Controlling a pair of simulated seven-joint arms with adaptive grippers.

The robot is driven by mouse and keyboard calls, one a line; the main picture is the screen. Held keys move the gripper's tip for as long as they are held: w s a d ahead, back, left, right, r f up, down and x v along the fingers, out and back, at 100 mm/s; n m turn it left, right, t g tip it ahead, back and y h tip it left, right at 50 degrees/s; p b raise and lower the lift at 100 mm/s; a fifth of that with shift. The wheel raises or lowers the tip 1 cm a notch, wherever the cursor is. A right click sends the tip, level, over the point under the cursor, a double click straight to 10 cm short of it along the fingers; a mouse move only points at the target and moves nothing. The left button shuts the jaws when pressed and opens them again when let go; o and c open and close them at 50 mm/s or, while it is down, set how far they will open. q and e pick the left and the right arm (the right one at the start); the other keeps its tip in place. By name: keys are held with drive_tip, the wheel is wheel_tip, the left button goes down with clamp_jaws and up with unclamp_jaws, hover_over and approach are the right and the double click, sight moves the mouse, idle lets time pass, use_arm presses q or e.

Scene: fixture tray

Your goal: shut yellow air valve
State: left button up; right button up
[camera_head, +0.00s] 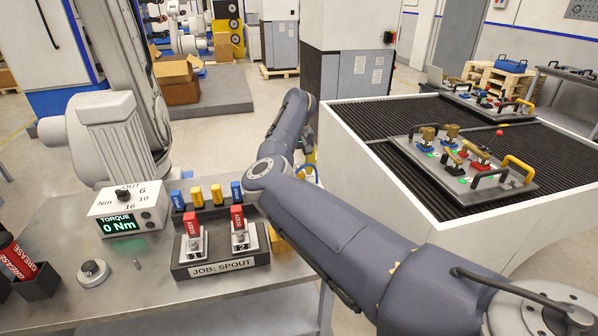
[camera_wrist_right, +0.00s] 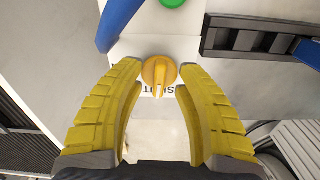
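The yellow air valve, a round knob with a raised bar handle (camera_wrist_right: 158,74), shows in the right wrist view on a pale panel with partly covered black lettering. The bar runs roughly up and down in that picture. My right gripper (camera_wrist_right: 164,84) is open, its two yellow fingers on either side of the knob with visible gaps; I cannot tell its distance from the knob. In the head view my right arm hides the valve and most of the gripper; a bit of yellow (camera_head: 311,157) behind the arm may be a finger. My left gripper is not in view.
A blue pipe (camera_wrist_right: 118,22) and a green round part (camera_wrist_right: 173,2) are near the knob; a black rack (camera_wrist_right: 255,38) is right. The bench holds a torque box (camera_head: 128,212), job stand (camera_head: 220,262) and grease holder (camera_head: 38,282). A valve tray (camera_head: 478,190) lies on the ribbed cabinet.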

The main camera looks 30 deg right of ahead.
drive_tip(key=shift+f, duration=0.45)
drive_tip(key=shift+o, duration=0.4)
clamp_jaws()
